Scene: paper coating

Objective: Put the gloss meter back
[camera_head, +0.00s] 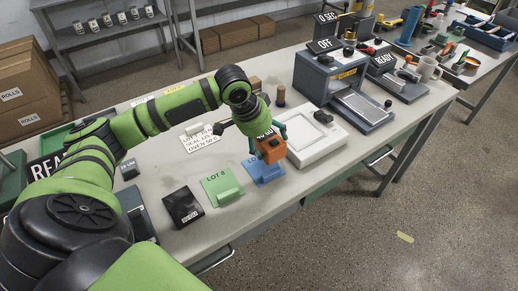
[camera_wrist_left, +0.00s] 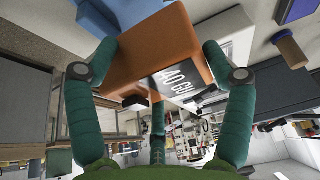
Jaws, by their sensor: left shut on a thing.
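The gloss meter is an orange box (camera_head: 269,150) with a dark display. In the left wrist view the orange box (camera_wrist_left: 135,62) fills the space between the teal fingers, its display reading GU. My left gripper (camera_head: 268,138) is shut on it from above, over or at a blue panel (camera_head: 262,176). A blue surface also shows beyond the box in the left wrist view (camera_wrist_left: 125,12). I cannot tell whether the meter touches the panel. My right gripper is not in view.
A green LOT B panel (camera_head: 222,190) and a black block (camera_head: 183,208) stand left of the blue panel. A white tray-like device (camera_head: 318,143) is close on the right. The OFF machine (camera_head: 325,75) stands behind it. A sign (camera_head: 201,138) lies behind the panels.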

